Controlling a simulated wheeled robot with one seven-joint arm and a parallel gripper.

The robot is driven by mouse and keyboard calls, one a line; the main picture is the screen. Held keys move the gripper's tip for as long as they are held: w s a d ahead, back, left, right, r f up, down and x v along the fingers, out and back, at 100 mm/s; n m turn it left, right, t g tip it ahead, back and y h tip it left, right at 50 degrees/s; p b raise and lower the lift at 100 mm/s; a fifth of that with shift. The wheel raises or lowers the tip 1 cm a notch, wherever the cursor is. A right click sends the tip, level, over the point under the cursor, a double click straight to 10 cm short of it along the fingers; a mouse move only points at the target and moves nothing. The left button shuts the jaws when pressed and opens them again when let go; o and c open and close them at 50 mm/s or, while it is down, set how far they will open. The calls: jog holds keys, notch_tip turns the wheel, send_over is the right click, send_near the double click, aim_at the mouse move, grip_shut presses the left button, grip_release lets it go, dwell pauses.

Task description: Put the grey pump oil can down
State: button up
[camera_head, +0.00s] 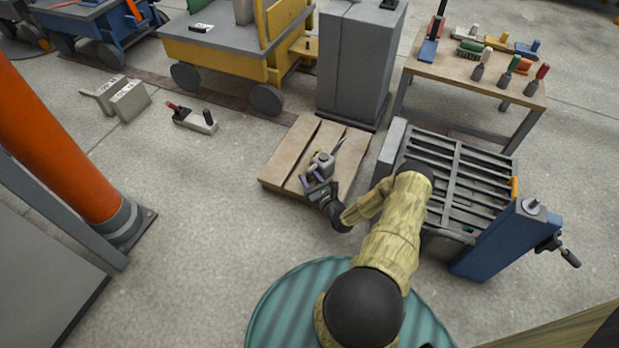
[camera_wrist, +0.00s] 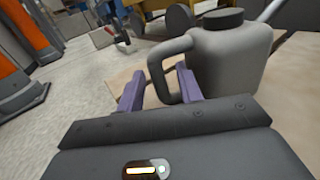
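The grey pump oil can (camera_head: 323,163) is at the wooden pallet (camera_head: 282,178) in the head view. It looks upright and appears to stand on the boards, though its base is partly hidden. In the wrist view the can (camera_wrist: 232,62) shows a dark cap, a thin spout to the upper right and a loop handle on its left. My gripper (camera_head: 313,180) is at the can's handle. In the wrist view its purple fingers (camera_wrist: 159,90) are apart, one on each side of the handle bar, with small gaps visible. The gripper looks open.
A grey cabinet (camera_head: 352,65) stands behind the pallet. A slatted grey bench with a blue end (camera_head: 505,240) is to the right. A tool table (camera_head: 455,68) is at upper right, a yellow cart (camera_head: 225,55) at upper left.

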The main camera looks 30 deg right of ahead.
jog(key=shift+r, duration=0.1)
jog(key=shift+s+r, duration=0.1)
jog(key=s+p, duration=0.5)
jog(key=s, duration=0.6)
jog(key=shift+s+d+p, duration=0.3)
jog(key=shift+s+d, duration=0.05)
jog(key=shift+s, duration=0.05)
jog(key=a+r+n+g+y, duration=1.2)
jog(key=a+r+n+g, duration=0.2)
jog(key=r+n, duration=0.35)
jog(key=s+a+r+n+h, duration=0.1)
jog(key=s+r+n+h, duration=0.2)
jog(key=r+n, duration=0.3)
jog(key=s+a+r+n+g+h, duration=0.1)
jog(key=s+a+r+n+h, duration=0.1)
jog(key=r+n+h, duration=0.3)
jog(key=s+a+r+n+h, duration=0.2)
jog(key=s+r+n+h, duration=0.3)
jog(key=r, duration=0.7)
jog(key=shift+r+n, duration=0.3)
jog(key=shift+n, duration=0.75)
